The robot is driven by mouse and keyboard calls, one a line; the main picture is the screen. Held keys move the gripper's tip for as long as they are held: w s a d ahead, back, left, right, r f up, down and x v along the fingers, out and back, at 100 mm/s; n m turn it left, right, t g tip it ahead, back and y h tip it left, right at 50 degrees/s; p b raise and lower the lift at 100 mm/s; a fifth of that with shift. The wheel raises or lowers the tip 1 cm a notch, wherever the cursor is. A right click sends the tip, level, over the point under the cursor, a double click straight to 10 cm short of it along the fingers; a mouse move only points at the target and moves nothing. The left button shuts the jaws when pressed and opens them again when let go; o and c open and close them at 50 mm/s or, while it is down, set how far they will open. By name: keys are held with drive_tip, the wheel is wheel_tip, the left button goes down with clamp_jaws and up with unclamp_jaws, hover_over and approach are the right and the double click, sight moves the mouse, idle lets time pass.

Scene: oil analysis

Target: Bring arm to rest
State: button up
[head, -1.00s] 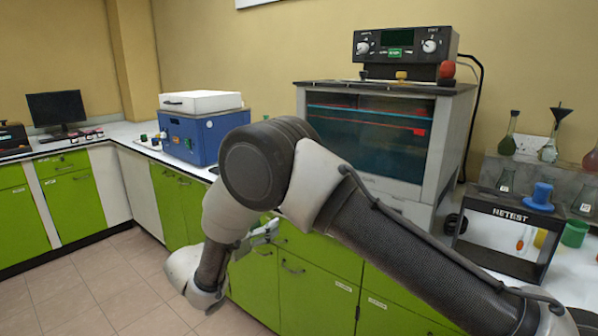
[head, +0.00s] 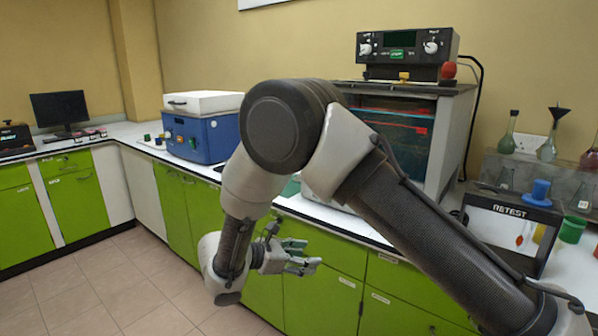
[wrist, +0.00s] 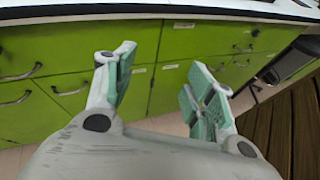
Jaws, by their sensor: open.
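My gripper (head: 303,258) is in front of the green cabinet doors, below the edge of the worktop, at the end of my bent arm. It points to the right in the head view. In the wrist view my gripper (wrist: 165,85) shows its two green-padded fingers spread wide apart with nothing between them. My arm's elbow rises in front of the worktop and hides part of the bath unit behind it.
Green cabinets (head: 186,205) run under the white worktop (head: 335,221). On it stand a blue box (head: 211,138) with a white lid, a glass-fronted bath unit (head: 462,120) and the RETEST rack (head: 507,212). The tiled floor (head: 130,285) at left is clear.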

drive_tip(key=s+d+r+m+g+y, duration=0.1)
drive_tip(key=s+d+r+m+y, duration=0.2)
drive_tip(key=s+d+r+m, duration=0.4)
drive_tip(key=s+d+r+m+y, duration=0.4)
drive_tip(key=s+d+r+m, duration=0.4)
drive_tip(key=d, duration=0.8)
drive_tip(key=s+d+r+m+g+y, duration=0.1)
drive_tip(key=s+d+r+m+y, duration=0.3)
drive_tip(key=s+d+r+m, duration=0.3)
drive_tip(key=s+d+r, duration=0.2)
drive_tip(key=s+d, duration=0.1)
drive_tip(key=d, duration=0.2)
drive_tip(key=shift+d+m+g, duration=0.15)
drive_tip(key=shift+m+g, duration=0.15)
drive_tip(key=shift+m, duration=0.1)
